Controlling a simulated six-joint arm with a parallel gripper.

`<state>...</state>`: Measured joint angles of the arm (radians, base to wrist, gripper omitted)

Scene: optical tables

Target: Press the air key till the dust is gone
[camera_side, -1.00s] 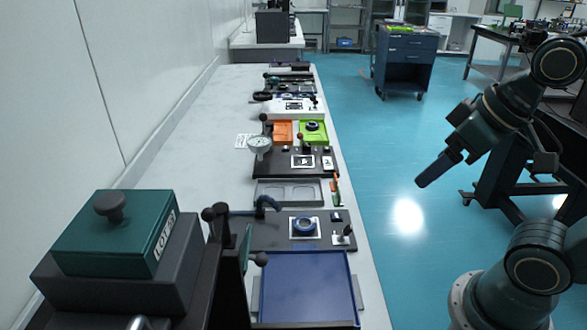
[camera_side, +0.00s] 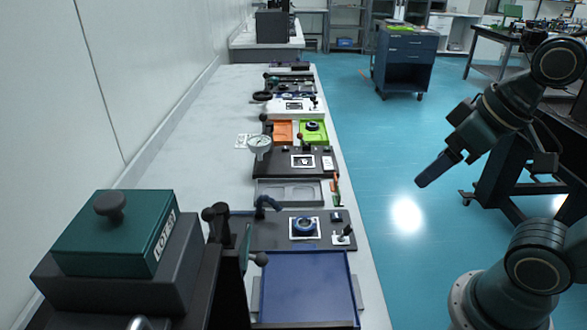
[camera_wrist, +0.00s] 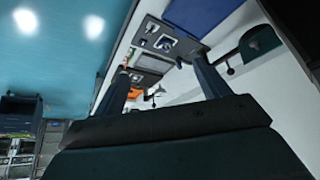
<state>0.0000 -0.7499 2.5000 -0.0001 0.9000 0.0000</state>
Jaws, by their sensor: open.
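At the panel's right are a small dark square key (camera_side: 336,216) and a small lever on a white plate (camera_side: 343,236); I cannot tell which is the air key. Dust is too small to make out. My gripper (camera_side: 420,184) hangs over the floor, right of the bench and apart from everything. In the wrist view its two fingers (camera_wrist: 160,66) are spread and empty, with the panel (camera_wrist: 165,38) beyond them.
A blue tray (camera_side: 307,287) lies in front of the panel, and a grey tray (camera_side: 275,193) behind it. A green box (camera_side: 115,232) on a dark block stands at the near left. Open floor lies between bench and arm.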

